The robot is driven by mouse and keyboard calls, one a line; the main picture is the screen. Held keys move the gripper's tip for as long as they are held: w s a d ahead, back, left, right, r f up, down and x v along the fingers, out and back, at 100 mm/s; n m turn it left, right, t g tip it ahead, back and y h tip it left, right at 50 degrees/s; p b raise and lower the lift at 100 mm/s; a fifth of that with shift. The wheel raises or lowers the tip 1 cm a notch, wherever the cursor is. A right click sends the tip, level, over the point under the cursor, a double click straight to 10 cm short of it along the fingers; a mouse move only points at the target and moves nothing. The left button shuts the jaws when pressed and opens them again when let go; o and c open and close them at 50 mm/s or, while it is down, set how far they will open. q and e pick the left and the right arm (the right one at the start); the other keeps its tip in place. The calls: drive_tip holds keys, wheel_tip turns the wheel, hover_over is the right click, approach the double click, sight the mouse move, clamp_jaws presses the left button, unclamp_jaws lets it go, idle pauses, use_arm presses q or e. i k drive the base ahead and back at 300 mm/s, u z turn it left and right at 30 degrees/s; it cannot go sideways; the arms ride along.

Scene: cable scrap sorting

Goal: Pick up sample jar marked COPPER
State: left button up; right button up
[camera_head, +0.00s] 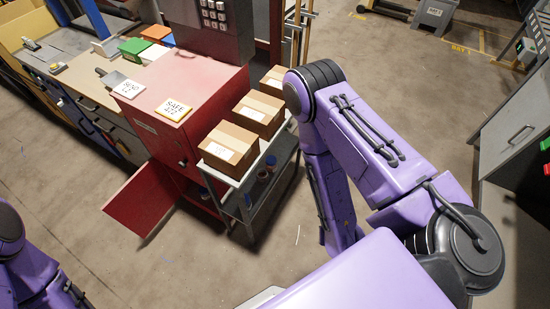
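Small jar-like items stand on the lower shelf of a grey cart, one near its right end (270,161) and one further left (248,199). They are small and partly shaded by the shelf above, and no COPPER marking can be read. Another small item (205,194) shows in the open lower part of the red cabinet. My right arm bends at the upper middle and its forearm runs down, with its gripper out of sight. My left arm shows only at the lower left edge, and its gripper is outside the view.
The grey cart (245,184) carries cardboard boxes (230,150) on top. Floor left of the door is clear. A grey cabinet (515,130) stands right.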

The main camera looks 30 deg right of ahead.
sight(270, 164)
drive_tip(key=k, duration=0.85)
drive_tip(key=z, duration=2.1)
drive_tip(key=i, duration=2.65)
drive_tip(key=u, duration=2.05)
